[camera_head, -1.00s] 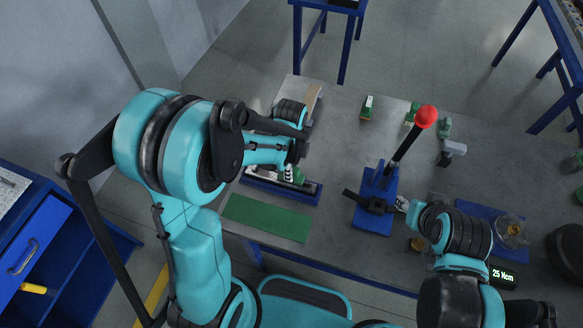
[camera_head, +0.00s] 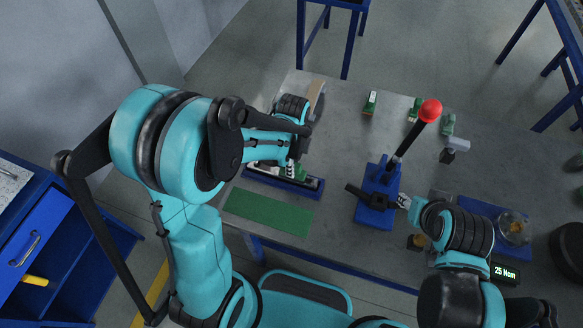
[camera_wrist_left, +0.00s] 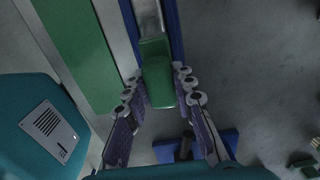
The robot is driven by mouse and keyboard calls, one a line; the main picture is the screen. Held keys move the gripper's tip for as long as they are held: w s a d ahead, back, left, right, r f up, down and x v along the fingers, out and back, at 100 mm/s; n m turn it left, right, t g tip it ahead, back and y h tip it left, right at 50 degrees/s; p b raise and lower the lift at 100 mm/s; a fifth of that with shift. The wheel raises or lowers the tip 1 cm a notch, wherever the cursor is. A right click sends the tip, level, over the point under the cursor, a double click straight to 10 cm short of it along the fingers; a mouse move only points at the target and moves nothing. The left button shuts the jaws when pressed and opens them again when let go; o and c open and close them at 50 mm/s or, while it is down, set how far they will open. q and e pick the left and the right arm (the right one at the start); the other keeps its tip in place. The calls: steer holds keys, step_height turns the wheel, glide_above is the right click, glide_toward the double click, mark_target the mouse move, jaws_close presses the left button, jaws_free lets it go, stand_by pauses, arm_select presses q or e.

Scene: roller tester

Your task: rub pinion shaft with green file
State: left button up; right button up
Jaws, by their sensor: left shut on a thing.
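My left gripper (camera_head: 291,172) is low over a long blue tray (camera_head: 314,194) on the table. In the left wrist view the gripper (camera_wrist_left: 158,77) has its fingers on both sides of a green handle (camera_wrist_left: 158,82), which I take as the green file's. A grey metal strip runs on beyond the handle, along the blue-edged tray. I cannot tell whether the file touches the tray. A dark bar (camera_head: 366,196), possibly the pinion shaft, lies across a blue stand (camera_head: 374,216). My right gripper (camera_head: 403,201) is at the bar's right side; its fingers are too small to judge.
A red-knobbed lever (camera_head: 430,110) rises from the blue stand. A green mat (camera_head: 268,213) lies in front of the tray. Green-handled brushes or blocks (camera_head: 370,103) stand at the back. A blue tray with a glass dish (camera_head: 514,226) and a display (camera_head: 505,273) are at right.

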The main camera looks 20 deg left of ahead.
arm_select(q)
steer(key=shift+w, duration=0.8)
steer(key=shift+s+f, duration=0.1)
steer(key=shift+s, duration=1.6)
jaws_close()
steer(key=shift+a, duration=0.1)
step_height(320, 180, up, 6)
steer(key=p, duration=0.4)
steer(key=shift+w, duration=0.1)
